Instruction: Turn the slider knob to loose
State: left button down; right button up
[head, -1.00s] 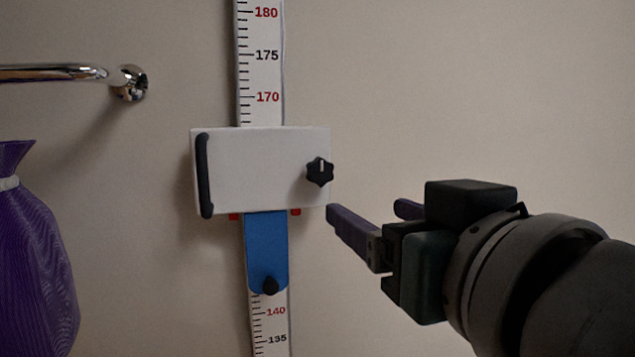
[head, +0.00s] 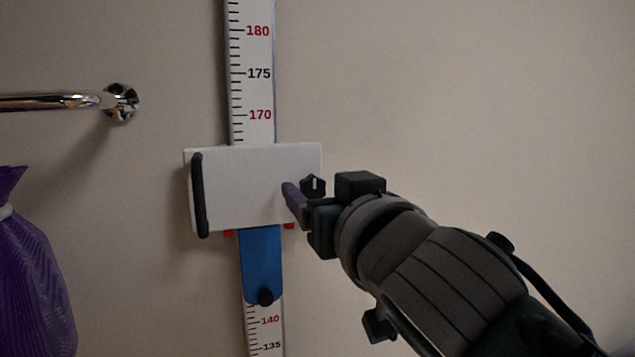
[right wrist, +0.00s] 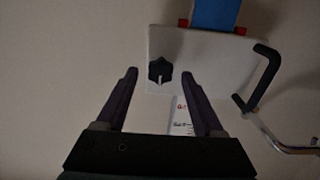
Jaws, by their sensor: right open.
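The slider knob (head: 313,186), black and lobed with a white pointer line, sits at the right side of the white slider plate (head: 245,175). The pointer line stands about upright in the head view. In the right wrist view the knob (right wrist: 160,71) appears between my fingertips with gaps on both sides, its line pointing down. My right gripper (head: 301,190) is open at the knob; it also shows in the right wrist view (right wrist: 160,74). One finger is left of the knob in the head view; the other is mostly hidden. My left gripper is not in view.
A measuring scale (head: 252,75) runs vertically through the plate. A blue piece (head: 260,262) with a small black knob hangs below it. A black handle (head: 200,195) lines the plate's left edge. A chrome rail (head: 50,101) and purple bag (head: 30,275) are at left. The right wall is clear.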

jog(key=shift+w+a, duration=0.1)
jog(key=shift+w, duration=0.1)
jog(key=shift+c, duration=0.3)
grip_shut()
